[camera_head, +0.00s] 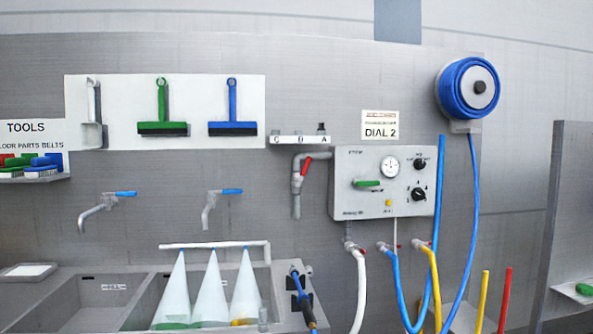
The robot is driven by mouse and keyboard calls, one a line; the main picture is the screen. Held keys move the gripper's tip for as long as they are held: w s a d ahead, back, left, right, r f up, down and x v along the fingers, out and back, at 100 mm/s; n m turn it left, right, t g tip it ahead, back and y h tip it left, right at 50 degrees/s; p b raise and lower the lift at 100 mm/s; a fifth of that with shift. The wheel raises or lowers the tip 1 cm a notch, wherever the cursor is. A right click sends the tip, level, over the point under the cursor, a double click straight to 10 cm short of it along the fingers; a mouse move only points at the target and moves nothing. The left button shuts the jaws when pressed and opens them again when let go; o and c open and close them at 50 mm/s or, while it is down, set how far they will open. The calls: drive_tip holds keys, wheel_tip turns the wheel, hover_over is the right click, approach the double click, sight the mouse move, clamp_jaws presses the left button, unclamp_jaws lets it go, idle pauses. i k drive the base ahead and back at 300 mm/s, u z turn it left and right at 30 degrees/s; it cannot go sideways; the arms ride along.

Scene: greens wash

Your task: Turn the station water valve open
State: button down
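A light grey control box (385,182) is mounted on the wall right of centre. A green lever handle (367,183) lies horizontal on its left half; its small label is too blurred to read. The box also has a round gauge (391,167), two black knobs, the lower one (418,194) larger, and a yellow button (389,203). A red-handled valve (306,166) sits on a grey pipe left of the box. I cannot tell from labels which one is the station water valve. My gripper is not in view.
A sink (95,304) with white cones stands at lower left, under two blue-handled taps. White, blue and yellow hoses (434,280) hang below the box. A blue hose reel (468,88) is at upper right. A grey panel (568,210) stands at far right.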

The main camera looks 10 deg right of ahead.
sight(305, 169)
drive_tip(key=z, duration=0.4)
drive_tip(key=i, duration=1.5)
drive_tip(key=u, duration=0.5)
